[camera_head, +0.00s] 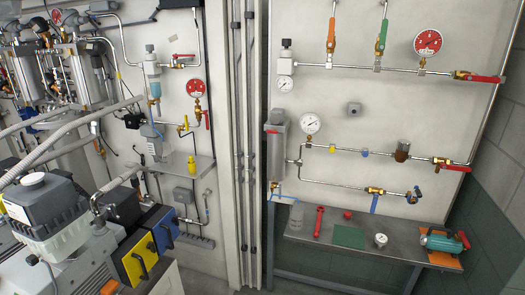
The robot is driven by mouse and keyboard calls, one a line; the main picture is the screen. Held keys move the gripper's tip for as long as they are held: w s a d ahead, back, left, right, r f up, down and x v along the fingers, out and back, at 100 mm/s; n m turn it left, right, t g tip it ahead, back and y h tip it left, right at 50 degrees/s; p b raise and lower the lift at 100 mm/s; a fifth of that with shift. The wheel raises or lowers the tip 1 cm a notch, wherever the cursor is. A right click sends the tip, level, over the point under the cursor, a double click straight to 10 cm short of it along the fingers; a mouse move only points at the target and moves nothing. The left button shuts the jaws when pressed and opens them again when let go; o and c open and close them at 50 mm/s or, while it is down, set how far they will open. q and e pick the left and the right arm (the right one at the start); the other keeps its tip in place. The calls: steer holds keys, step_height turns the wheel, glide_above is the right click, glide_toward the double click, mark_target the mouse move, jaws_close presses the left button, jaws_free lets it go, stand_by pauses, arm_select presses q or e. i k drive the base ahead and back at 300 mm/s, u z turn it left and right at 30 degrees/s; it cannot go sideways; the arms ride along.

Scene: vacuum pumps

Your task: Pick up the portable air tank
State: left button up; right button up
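A small teal-green tank-like device (441,242) with a red end lies on its side on an orange mat, at the right end of a grey metal bench (350,248). It looks most like the portable air tank, though it is small in the picture and I cannot be sure. Its long side runs left to right, and its top fittings are too small to make out. Neither of my grippers is in view, and nothing touches the tank.
On the bench stand a clear cylinder (297,217), a red upright part (319,221), a green pad (348,237) and a gauge (380,240). Pipes, valves and gauges (428,42) cover the panel behind. Pump equipment (48,208) crowds the left. Floor shows below the bench.

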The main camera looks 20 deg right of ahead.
mark_target(454, 245)
steer(key=z, duration=0.65)
steer(key=i, duration=2.1)
steer(key=z, duration=1.05)
